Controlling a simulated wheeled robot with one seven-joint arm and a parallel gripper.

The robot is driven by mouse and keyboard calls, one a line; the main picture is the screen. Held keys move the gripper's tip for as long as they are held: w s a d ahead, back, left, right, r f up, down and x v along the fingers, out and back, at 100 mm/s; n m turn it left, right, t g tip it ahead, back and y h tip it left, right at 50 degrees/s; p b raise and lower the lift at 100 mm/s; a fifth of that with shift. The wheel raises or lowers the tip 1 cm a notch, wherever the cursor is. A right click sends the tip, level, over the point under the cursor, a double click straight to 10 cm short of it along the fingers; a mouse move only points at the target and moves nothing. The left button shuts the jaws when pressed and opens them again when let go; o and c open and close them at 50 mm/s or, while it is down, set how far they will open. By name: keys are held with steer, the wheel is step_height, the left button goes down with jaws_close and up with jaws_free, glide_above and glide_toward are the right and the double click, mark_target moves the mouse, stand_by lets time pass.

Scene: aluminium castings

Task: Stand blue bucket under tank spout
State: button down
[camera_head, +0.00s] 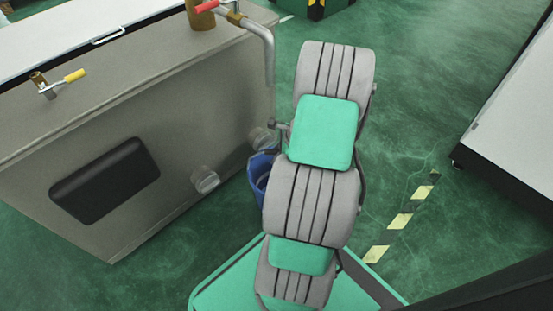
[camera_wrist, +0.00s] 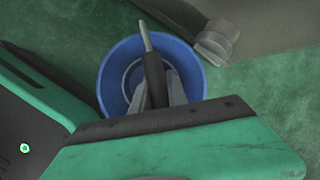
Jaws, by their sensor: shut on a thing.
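The blue bucket (camera_head: 257,181) is in the head view beside the lower right end of the grey tank (camera_head: 120,110), partly hidden behind my arm. The tank's spout (camera_head: 269,55) is a bent pipe at the top right corner, pointing down. The bucket is below and slightly left of the spout in the picture; I cannot tell whether it stands right under it. In the wrist view the bucket (camera_wrist: 108,72) is seen from above, upright and open. My gripper (camera_wrist: 158,92) is shut on its dark handle grip (camera_wrist: 155,78). I cannot tell whether the bucket touches the floor.
Round grey stubs (camera_head: 205,180) stick out low on the tank, one close to the bucket. A yellow-handled tap (camera_head: 62,83) sits on the tank top. A white cabinet (camera_head: 515,120) stands at right. Green floor with a striped line (camera_head: 402,220) is clear between.

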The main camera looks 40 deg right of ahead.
steer(key=shift+r, duration=0.1)
steer(key=c, duration=1.3)
jaws_free()
steer(key=p+v, duration=0.7)
steer(key=v, duration=0.4)
steer(key=w+a+r+n+g, duration=0.1)
steer(key=w+a+r+n, duration=0.1)
steer(key=a+r+n, duration=0.45)
steer(key=w+a+r+n+g, duration=0.1)
steer(key=a+r+n, duration=0.3)
steer(key=a+n, duration=0.45)
steer(key=s+a+r+n, duration=0.3)
steer(key=a+n, duration=0.2)
steer(key=a, duration=0.2)
steer(key=s+a+r+n+h, duration=0.1)
steer(key=s+a+r+n, duration=0.1)
steer(key=a+n, duration=0.4)
steer(key=shift+s+a+r+g+h, duration=0.3)
steer(key=shift+s+a+r, duration=0.1)
steer(key=shift+s+a, duration=0.3)
